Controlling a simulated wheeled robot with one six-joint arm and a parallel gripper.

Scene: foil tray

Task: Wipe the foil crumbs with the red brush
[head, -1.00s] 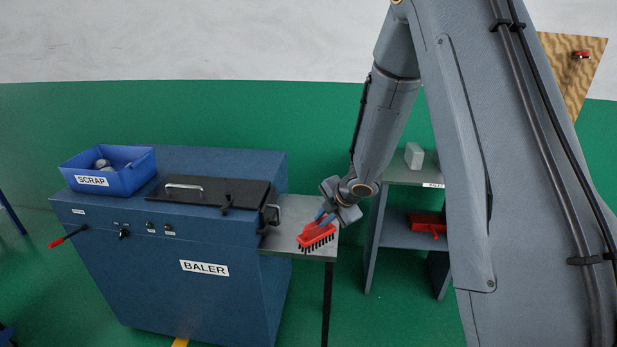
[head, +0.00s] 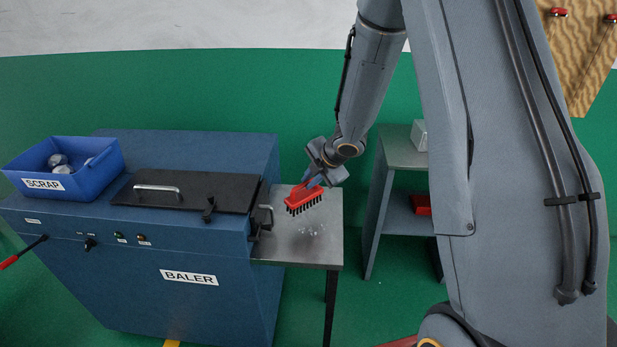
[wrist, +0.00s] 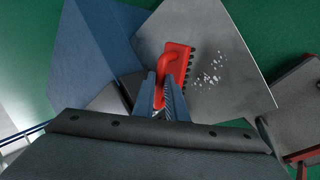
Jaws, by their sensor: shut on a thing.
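The red brush (head: 304,198) has a red body with dark bristles. My gripper (head: 318,180) is shut on its handle and holds it over the back part of the small grey side table (head: 320,247). In the wrist view the brush (wrist: 178,62) lies between the two blue fingers of my gripper (wrist: 163,88). The foil crumbs (head: 312,229) are small pale bits scattered on the table, in front of the brush. In the wrist view the crumbs (wrist: 210,76) lie to the right of the bristles. I cannot tell whether the bristles touch the tabletop.
The blue baler (head: 190,279) stands left of the table, its black lid (head: 190,191) shut. A blue scrap bin (head: 90,183) with pale lumps sits on top. A grey shelf (head: 403,153) stands right of the table, with a red item (head: 421,205) on its lower board.

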